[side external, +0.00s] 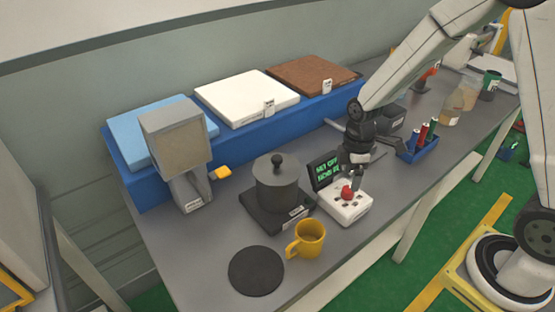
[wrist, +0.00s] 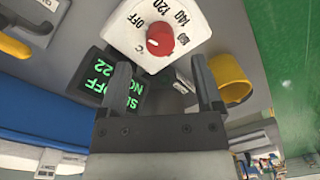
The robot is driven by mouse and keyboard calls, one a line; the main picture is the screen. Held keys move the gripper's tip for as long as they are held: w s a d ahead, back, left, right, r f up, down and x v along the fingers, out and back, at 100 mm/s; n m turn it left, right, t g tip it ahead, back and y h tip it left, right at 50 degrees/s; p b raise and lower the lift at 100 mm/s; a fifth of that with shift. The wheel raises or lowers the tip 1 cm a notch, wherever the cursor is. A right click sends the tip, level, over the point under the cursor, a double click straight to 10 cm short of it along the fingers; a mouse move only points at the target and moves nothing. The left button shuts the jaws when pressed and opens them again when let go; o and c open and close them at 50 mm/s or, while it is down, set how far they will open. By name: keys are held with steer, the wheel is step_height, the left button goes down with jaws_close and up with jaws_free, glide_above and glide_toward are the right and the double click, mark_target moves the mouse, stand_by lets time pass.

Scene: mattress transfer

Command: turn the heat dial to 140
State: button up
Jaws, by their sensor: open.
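The heat dial is a red knob (wrist: 160,38) on a white control box (wrist: 132,38). The box face carries the marks OFF, 120 and 140. In the side view the red knob (side external: 347,192) sits on the white box (side external: 352,211), right of the hot plate. A small display (wrist: 103,87) beside it shows green text with OFF and 22. My gripper (wrist: 163,75) is open and empty; its two fingers point toward the box, with the knob just beyond their tips. In the side view my gripper (side external: 356,178) is close above the knob. I cannot tell whether they touch.
A dark pot (side external: 277,187) stands on the hot plate (side external: 262,219). A yellow mug (side external: 309,239) stands in front, near a dark round mat (side external: 256,271). A blue tool holder (side external: 424,150) is to the right. Coloured pads lie on a blue stand (side external: 240,139) behind.

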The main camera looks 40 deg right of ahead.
mark_target(349, 189)
steer(key=shift+f, duration=2.3)
steer(key=shift+s, duration=0.1)
jaws_close()
